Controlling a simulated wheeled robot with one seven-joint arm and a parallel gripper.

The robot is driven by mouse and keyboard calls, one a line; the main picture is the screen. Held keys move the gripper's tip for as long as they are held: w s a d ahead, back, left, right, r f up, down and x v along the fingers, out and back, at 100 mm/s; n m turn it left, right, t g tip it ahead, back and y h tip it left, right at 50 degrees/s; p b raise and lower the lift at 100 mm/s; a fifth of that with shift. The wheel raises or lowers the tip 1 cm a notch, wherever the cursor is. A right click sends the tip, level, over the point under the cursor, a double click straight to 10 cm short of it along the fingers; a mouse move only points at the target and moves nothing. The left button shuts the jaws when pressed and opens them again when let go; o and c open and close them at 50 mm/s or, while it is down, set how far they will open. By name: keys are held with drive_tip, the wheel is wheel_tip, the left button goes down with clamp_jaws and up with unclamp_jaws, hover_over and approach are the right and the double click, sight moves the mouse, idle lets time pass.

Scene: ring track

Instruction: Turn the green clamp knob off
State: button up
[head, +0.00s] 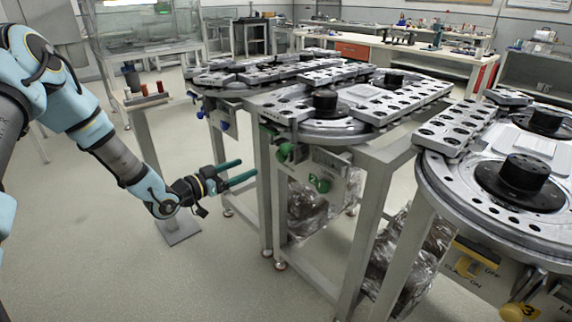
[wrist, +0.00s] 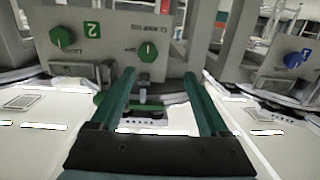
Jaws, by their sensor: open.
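The green clamp knob (wrist: 148,51) is on a grey panel in the wrist view, beside lettering that appears to read CLAMP. In the head view it appears to be the knob (head: 284,152) under the middle ring table. Its on or off setting cannot be read. A second green knob (wrist: 63,38) is on the same panel, beyond a green number 2 label (wrist: 92,30). My gripper (head: 248,169) is open and empty, its green fingers left of the panel and apart from it. In the wrist view the clamp knob lies ahead, between the finger lines.
The middle ring table (head: 330,128) overhangs the panel, with metal legs around it. A nearer station has a yellow clamp knob (head: 466,267). A blue knob (wrist: 296,57) shows on another station. A small stand with reels (head: 146,92) is behind my arm.

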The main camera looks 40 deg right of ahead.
sight(279, 156)
drive_tip(key=shift+g+h, duration=0.4)
drive_tip(key=s+d, duration=0.1)
drive_tip(key=d, duration=0.3)
drive_tip(key=d+p, duration=0.1)
drive_tip(key=d, duration=0.3)
drive_tip(key=s+d+p, duration=0.1)
drive_tip(key=d, duration=0.2)
drive_tip(key=shift+s+d, duration=0.3)
drive_tip(key=shift+d, duration=0.1)
drive_tip(key=shift+c, duration=0.3)
clamp_jaws()
